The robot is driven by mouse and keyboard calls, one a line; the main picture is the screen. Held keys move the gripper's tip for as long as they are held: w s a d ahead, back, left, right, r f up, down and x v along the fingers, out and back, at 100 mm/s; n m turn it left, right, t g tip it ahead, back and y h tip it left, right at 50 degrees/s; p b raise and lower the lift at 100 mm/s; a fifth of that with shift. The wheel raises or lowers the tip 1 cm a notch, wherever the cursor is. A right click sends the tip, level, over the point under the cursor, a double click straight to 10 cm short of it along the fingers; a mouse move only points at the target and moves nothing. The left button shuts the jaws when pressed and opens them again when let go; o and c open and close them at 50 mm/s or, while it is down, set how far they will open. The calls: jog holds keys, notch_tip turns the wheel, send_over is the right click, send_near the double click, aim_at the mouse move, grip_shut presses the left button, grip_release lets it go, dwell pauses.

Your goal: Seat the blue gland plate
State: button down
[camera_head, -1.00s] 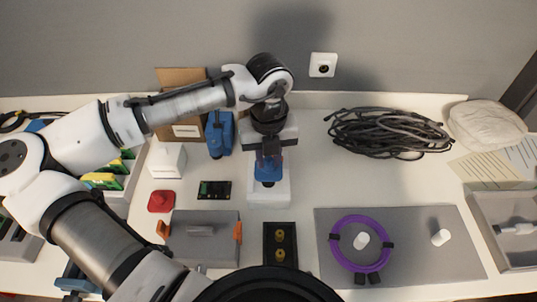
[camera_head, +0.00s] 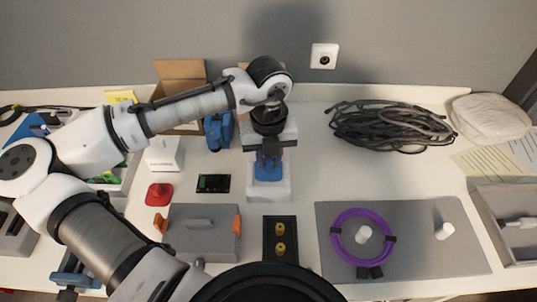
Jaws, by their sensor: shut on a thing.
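The blue gland plate (camera_head: 268,170) is at the white box-like base (camera_head: 268,191), in the middle of the table. My gripper (camera_head: 268,152) points down over this base and is shut on the plate's upper part. The plate's blue face shows just below the fingers, within the outline of the white base. From this angle I cannot tell whether the plate touches the base or hangs a little above it.
A black block with two brass fittings (camera_head: 280,240) and a grey case (camera_head: 203,238) lie in front. A purple ring (camera_head: 362,239) lies on a grey mat (camera_head: 455,265) at right. Coiled black cable (camera_head: 390,127) lies behind. A blue tool (camera_head: 218,131) stands left of my gripper.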

jog(key=shift+f+b, duration=0.5)
jog(key=shift+f, duration=0.45)
jog(key=c, duration=1.1)
grip_release()
jog(key=shift+r, duration=0.1)
notch_tip(320, 180, up, 14)
jog(key=shift+f, duration=0.1)
